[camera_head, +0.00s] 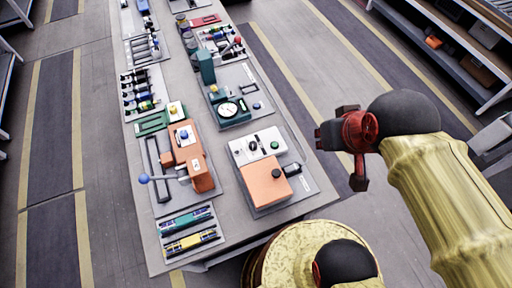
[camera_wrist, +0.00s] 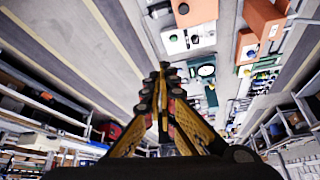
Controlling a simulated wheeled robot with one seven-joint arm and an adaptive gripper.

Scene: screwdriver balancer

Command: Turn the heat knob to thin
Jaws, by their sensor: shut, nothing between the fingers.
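I cannot read any markings, so I cannot tell which knob is the heat knob. My gripper (camera_head: 323,135) is in the air to the right of these, apart from them. In the wrist view the fingers (camera_wrist: 163,76) are shut and empty, with the white panel (camera_wrist: 181,46) and orange box (camera_wrist: 201,11) beyond them.
The long grey table (camera_head: 160,235) holds several stations. An orange press (camera_head: 193,165) with a blue-ball lever stands to the left of the white panel. A green dial gauge (camera_head: 233,110) stands behind it. Shelves (camera_head: 455,55) line the right. The air between gripper and panel looks clear.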

